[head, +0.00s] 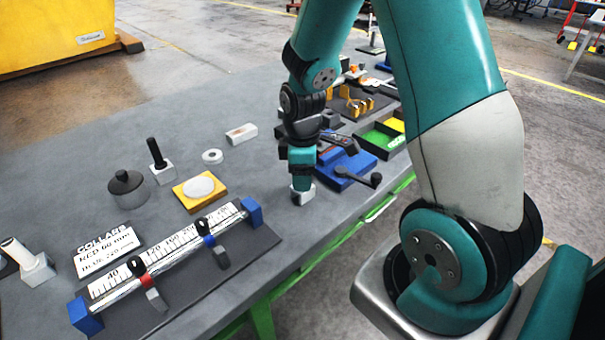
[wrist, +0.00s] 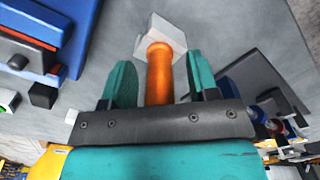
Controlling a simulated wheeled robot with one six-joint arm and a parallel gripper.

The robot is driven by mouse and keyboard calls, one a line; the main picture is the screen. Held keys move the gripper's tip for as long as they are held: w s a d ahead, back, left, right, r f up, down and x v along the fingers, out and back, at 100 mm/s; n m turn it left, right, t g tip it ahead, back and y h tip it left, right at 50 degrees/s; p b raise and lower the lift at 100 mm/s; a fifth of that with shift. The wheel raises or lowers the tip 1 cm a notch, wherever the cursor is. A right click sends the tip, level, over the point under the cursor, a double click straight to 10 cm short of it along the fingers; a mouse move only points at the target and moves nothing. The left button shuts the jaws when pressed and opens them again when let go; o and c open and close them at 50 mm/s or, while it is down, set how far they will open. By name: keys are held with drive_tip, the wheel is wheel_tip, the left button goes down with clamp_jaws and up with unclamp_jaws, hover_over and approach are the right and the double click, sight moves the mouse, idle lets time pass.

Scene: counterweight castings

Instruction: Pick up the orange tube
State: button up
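The orange tube (wrist: 160,78) stands in a small white block (wrist: 158,33) on the grey table. In the wrist view the tube lies between the two teal fingers of my gripper (wrist: 159,68). A gap shows on each side of the tube, so the fingers are open around it and not touching. In the head view my gripper (head: 302,172) points down over the white block (head: 303,194) near the table's right edge. The tube is hidden behind the fingers there.
A blue fixture with a dark lever (head: 345,172) stands close to the right of my gripper. A yellow plate with a white disc (head: 199,188) and a scale rail (head: 160,262) lie to the left. A white ring (head: 212,156) lies beyond. Bare table (head: 265,185) separates them.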

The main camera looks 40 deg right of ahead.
drive_tip(key=c, duration=0.9)
